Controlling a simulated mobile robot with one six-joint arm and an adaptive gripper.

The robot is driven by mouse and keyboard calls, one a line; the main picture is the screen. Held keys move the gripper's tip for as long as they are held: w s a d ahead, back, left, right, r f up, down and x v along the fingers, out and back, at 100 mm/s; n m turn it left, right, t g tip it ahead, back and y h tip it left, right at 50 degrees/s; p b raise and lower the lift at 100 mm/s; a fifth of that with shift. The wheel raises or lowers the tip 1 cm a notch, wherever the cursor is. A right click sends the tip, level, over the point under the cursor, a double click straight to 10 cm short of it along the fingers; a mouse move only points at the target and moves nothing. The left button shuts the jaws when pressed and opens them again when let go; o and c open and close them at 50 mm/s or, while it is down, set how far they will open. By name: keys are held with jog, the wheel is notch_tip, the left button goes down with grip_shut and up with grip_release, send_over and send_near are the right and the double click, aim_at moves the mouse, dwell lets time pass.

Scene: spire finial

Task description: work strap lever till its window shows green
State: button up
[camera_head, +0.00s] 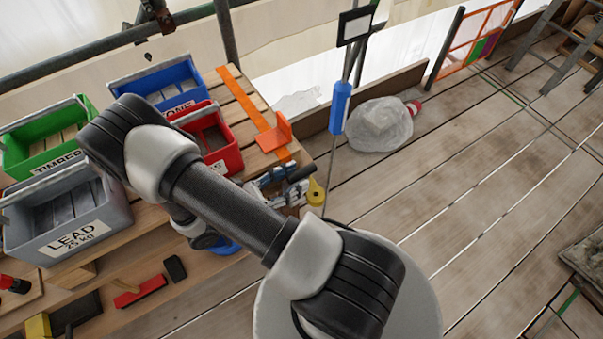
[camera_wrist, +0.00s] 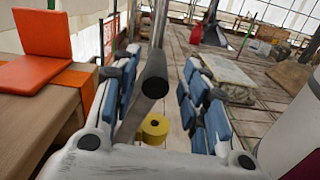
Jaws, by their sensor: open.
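An orange strap (camera_head: 243,98) runs over the bench's right end, with an orange corner piece (camera_head: 276,134) on it; this piece also shows in the wrist view (camera_wrist: 42,55). My gripper (camera_head: 280,184) is at the bench's right edge, just below the corner piece. In the wrist view, its blue-padded fingers (camera_wrist: 160,100) are apart. A dark round-ended bar (camera_wrist: 154,86) shows between them, seemingly ungripped; it may be the strap lever, but I cannot tell. A yellow roll-like thing (camera_wrist: 154,129) sits behind and below it; yellow also shows beside my gripper in the head view (camera_head: 315,192). No green window is discernible.
Blue (camera_head: 160,82), green (camera_head: 45,140), red (camera_head: 213,140) and grey (camera_head: 65,215) bins fill the bench. A blue cylinder (camera_head: 340,107) on a thin pole stands right of the bench, near a clear bag (camera_head: 380,125). The plank floor to the right is mostly free.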

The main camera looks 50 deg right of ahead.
jog(key=v, duration=0.8)
jog(key=shift+a, duration=0.4)
jog(key=shift+w, duration=0.1)
jog(key=s+a+r+m+t+y, duration=0.2)
jog(key=r+m+y, duration=0.3)
jog(key=r, duration=0.3)
jog(key=s+a+r+m+t+y, duration=0.2)
jog(key=r+y, duration=0.4)
jog(key=r, duration=0.3)
jog(key=s+a+r+m+t+y, duration=0.3)
jog(key=s+r+m+t+y, duration=0.1)
jog(key=r+m+y, duration=0.2)
jog(key=shift+s+r+m+t+y, duration=0.2)
jog(key=shift+r+m+t+y, duration=0.15)
jog(key=shift+r+m, duration=0.65)
jog(key=shift+r, duration=0.2)
